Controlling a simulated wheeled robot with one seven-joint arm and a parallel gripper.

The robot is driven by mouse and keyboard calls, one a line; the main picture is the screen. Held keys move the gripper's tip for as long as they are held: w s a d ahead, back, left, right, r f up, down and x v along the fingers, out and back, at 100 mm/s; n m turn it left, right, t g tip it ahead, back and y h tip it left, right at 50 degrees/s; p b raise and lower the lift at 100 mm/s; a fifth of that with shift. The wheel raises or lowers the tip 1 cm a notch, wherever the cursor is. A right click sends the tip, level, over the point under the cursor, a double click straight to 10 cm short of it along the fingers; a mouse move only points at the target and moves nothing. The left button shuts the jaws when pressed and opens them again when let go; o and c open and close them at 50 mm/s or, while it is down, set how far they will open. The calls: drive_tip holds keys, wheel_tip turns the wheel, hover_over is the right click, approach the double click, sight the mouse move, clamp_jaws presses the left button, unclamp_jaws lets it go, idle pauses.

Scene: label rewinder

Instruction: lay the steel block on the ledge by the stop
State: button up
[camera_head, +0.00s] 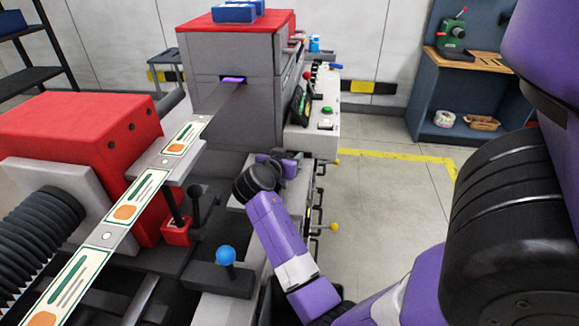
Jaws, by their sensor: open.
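My gripper (276,163) is at the right side of the rewinder, low over a pale grey ledge (298,187) beneath the control panel. Its purple fingers are apart and point away from the camera. My black wrist and purple forearm hide part of the ledge. I cannot make out the steel block for certain; a small grey patch between and beside the fingers may be the block or part of the machine. I cannot pick out the stop either.
The label strip (139,199) runs from lower left into the grey housing (235,112). A blue-knobbed lever (226,256) and a black-knobbed lever (196,192) stand left of my arm. Yellow-knobbed handles (334,227) stick out at right. The floor beyond is clear.

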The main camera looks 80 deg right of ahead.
drive_tip(key=shift+d+f, duration=0.1)
drive_tip(key=shift+d, duration=0.15)
clamp_jaws()
idle(1.3)
